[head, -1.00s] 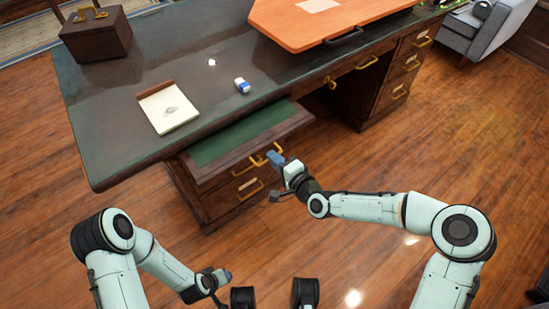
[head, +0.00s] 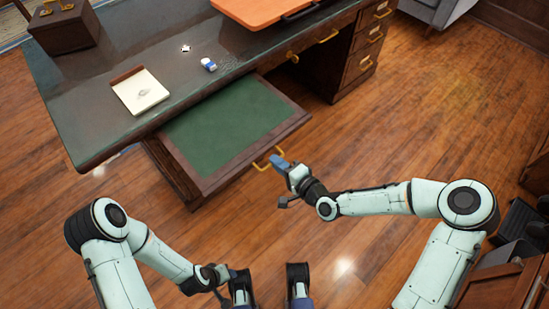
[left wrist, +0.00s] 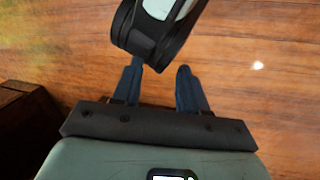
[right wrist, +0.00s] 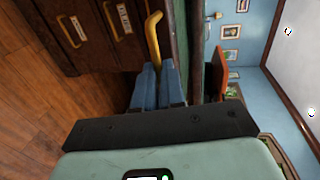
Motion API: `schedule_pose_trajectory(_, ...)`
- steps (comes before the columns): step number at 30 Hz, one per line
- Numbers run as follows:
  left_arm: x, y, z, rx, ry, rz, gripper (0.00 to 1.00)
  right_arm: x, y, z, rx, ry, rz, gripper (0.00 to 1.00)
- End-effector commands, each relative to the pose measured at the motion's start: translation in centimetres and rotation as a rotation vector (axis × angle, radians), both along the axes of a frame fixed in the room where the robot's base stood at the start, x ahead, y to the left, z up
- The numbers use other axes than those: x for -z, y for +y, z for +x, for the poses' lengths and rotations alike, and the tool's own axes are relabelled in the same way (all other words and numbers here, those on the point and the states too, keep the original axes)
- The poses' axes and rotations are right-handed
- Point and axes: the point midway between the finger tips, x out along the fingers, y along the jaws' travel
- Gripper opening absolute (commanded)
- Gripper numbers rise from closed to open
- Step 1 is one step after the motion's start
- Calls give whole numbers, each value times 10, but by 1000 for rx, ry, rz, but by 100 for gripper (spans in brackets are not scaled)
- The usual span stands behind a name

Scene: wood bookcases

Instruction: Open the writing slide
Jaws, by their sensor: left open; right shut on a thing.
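The writing slide (head: 228,122) is a green-topped panel with a dark wood frame, and it sticks out well from under the desk top. Its brass handle (head: 266,158) is on the front edge. My right gripper (head: 279,162) is at that handle; in the right wrist view its blue fingers (right wrist: 158,84) are closed on the brass handle (right wrist: 153,35). My left gripper (head: 230,275) is low at the left, away from the desk. In the left wrist view its blue fingers (left wrist: 158,88) are apart, with bare floor between them and one of my own dark parts above.
The desk top (head: 110,60) carries a notepad (head: 141,92), a small blue-and-white item (head: 208,64), a brown box (head: 62,27) and an orange board (head: 262,8). Drawers (head: 364,60) are at the right. Wood floor (head: 400,130) is clear in front and to the right.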

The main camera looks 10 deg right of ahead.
Motion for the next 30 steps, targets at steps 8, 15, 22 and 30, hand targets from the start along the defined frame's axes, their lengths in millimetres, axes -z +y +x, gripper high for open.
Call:
schedule_pose_trajectory(8, 0, 0, 0, 1, 2, -1, 43, -1, -1, 0, 2, -3, 1, 0)
schedule_pose_trajectory(15, 0, 0, 0, 0, 1, 0, 43, 0, -1, 0, 2, -2, 0, 18)
schedule_pose_trajectory(22, -2, 0, -1, 1, 4, -1, 43, -1, -3, -3, 1, -2, 0, 18)
schedule_pose_trajectory(30, -18, -9, -18, 21, 49, -24, 43, -13, -32, -40, 5, 0, -1, 18)
